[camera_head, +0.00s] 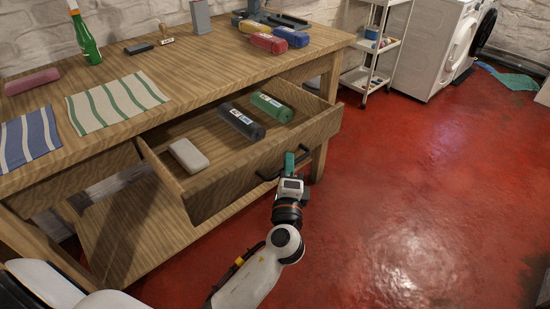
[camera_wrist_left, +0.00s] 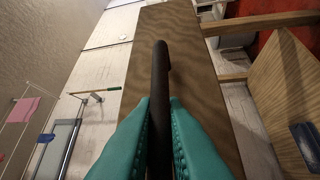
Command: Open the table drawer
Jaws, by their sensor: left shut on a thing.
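The wooden table (camera_head: 190,57) stands on the left of the head view. Its drawer (camera_head: 232,176) is pulled out well clear of the table front. Inside the drawer lie a white block (camera_head: 189,156), a black roll (camera_head: 240,121) and a green roll (camera_head: 271,107). My left gripper (camera_head: 291,166) is at the drawer front, shut on the dark drawer handle (camera_head: 266,176). In the left wrist view, the teal fingers (camera_wrist_left: 160,130) are on both sides of the dark handle bar (camera_wrist_left: 160,85). My right gripper is not in view.
A white shelf cart (camera_head: 372,57) and washing machine (camera_head: 428,52) stand behind.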

